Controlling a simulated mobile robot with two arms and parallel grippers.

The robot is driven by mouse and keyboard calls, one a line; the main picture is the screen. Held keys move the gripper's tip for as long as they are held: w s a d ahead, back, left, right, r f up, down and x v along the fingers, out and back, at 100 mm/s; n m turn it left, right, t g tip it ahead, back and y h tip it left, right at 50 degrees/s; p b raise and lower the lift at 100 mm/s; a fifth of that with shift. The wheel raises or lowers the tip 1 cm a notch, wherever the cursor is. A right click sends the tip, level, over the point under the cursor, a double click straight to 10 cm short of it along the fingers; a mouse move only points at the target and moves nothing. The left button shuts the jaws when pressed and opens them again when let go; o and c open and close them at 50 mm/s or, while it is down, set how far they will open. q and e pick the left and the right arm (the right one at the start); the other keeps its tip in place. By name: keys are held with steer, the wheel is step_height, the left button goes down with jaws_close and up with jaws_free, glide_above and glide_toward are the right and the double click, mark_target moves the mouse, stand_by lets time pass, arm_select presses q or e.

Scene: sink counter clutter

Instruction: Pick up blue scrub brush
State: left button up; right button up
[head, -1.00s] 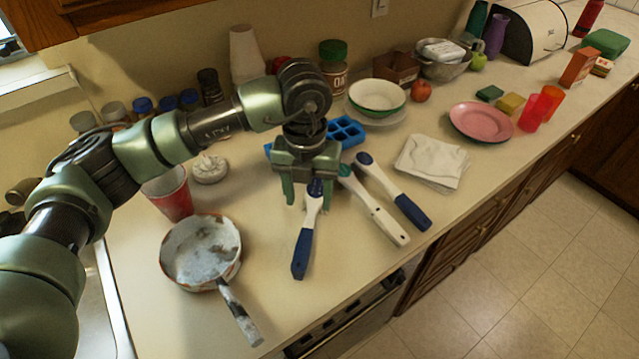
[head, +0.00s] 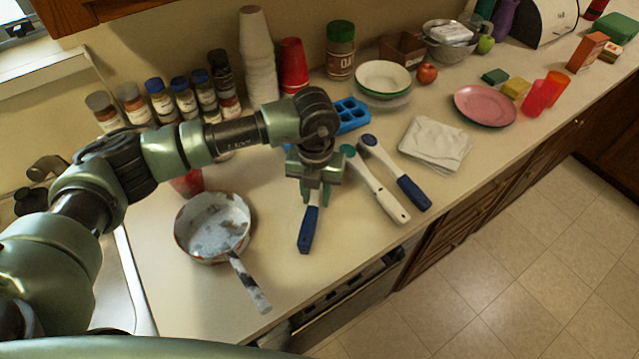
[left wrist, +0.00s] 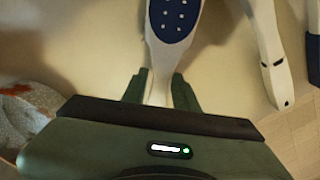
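The blue scrub brush (head: 307,232), with a dark blue grip and white neck, lies on the counter below my left gripper (head: 315,197). The gripper hides the brush's far end in the head view. My right gripper is out of view.
A similar blue-and-white brush (head: 408,188) and a white-handled brush with a green end (head: 385,200) lie just to the right. A worn pan (head: 180,228) is to the left. A folded cloth (head: 435,143) and a blue tray (head: 352,112) are farther back.

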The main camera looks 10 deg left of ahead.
mark_target(316, 195)
arm_select(q)
jaws_close()
steer(key=shift+r, duration=0.1)
steer(key=shift+w+r, duration=0.1)
steer(key=shift+r, duration=0.5)
step_height(316, 195, up, 19)
steer(key=b, duration=0.5)
steer(key=shift+f, duration=0.15)
